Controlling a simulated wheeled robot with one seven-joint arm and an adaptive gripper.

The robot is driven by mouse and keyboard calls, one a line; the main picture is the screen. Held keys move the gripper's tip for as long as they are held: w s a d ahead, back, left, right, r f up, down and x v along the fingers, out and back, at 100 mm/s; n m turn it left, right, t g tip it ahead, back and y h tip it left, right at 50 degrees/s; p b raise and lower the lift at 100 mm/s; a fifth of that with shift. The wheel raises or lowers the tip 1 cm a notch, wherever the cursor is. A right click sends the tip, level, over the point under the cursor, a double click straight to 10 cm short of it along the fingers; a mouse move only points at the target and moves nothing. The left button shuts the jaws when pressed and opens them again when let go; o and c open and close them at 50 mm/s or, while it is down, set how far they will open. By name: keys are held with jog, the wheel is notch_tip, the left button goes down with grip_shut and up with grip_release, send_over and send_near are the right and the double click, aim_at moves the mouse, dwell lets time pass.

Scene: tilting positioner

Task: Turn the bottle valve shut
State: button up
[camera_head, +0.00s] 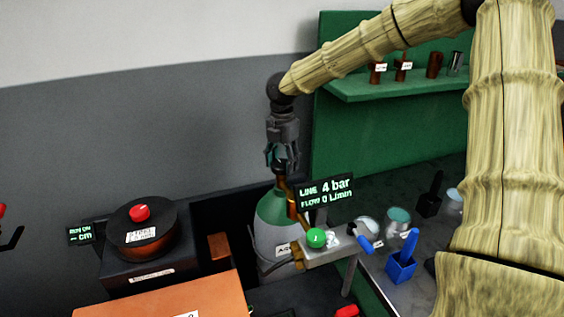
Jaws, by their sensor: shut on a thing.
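The gas bottle (273,237) stands upright in the middle of the view, with a green shoulder and a pale body. Its valve sits at the top, under my gripper (284,170), and is mostly hidden by the fingers. My gripper points down and is shut on the bottle valve. A brass-coloured fitting (292,200) runs down from the valve toward the front. A display (325,192) beside the bottle reads LINE 4 bar, FLOW 0 L/min and covers part of the bottle's right side.
A grey block with a green knob (316,238) and blue handle stands in front of the bottle. A turntable (142,228) with a red knob is at left. A blue holder (401,266) and several cups are at right. A green shelf (400,84) stands behind.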

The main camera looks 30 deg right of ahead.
aim_at(283, 163)
jog(key=shift+w+d+r+m, duration=0.1)
jog(key=shift+r+m, duration=0.05)
jog(key=shift+m, duration=0.45)
jog(key=o, duration=0.8)
jog(key=shift+o, duration=1)
notch_tip(283, 163, up, 12)
jog(key=shift+f, duration=0.2)
